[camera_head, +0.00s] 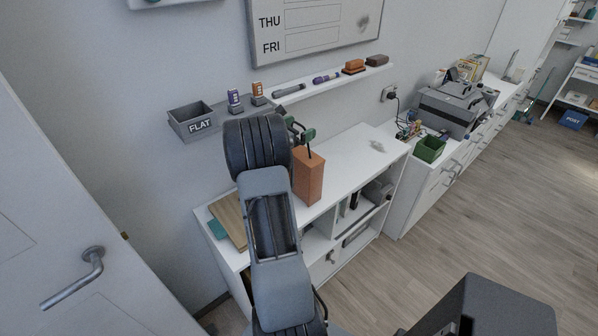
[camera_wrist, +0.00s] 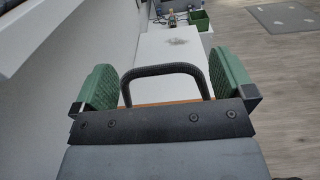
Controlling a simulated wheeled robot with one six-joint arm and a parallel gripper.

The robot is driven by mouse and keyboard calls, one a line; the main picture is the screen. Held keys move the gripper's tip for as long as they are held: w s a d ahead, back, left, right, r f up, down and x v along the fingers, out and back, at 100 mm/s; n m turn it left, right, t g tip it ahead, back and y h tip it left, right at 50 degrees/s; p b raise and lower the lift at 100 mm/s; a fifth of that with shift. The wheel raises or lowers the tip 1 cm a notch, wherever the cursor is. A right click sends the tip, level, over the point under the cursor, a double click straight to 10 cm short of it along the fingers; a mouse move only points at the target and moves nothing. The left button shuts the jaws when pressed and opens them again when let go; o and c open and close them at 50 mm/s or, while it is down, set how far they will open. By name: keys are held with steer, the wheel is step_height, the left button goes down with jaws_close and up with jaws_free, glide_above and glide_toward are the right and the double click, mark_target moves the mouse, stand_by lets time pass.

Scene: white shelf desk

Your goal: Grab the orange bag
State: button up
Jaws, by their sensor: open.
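The orange bag (camera_head: 308,178) stands upright on the white shelf desk (camera_head: 352,153), partly hidden behind my arm in the head view. My gripper (camera_head: 299,128) is at the top of the bag, with its green fingers spread. In the wrist view, my gripper (camera_wrist: 164,82) is open, one green pad on each side of the bag's dark looped handle (camera_wrist: 165,69). The handle is between the pads, with a visible gap to each. Only a thin orange strip of the bag (camera_wrist: 168,103) shows there; the gripper body hides the rest.
A wall ledge with a grey tray (camera_head: 191,121), markers and erasers runs behind the desk. A wooden board (camera_head: 228,221) lies at the desk's left end. A green bin (camera_head: 429,149) and a grey machine (camera_head: 450,108) stand on the right cabinet.

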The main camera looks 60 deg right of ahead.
steer(key=c, duration=1.1)
steer(key=shift+r, duration=0.15)
steer(key=shift+c, duration=0.2)
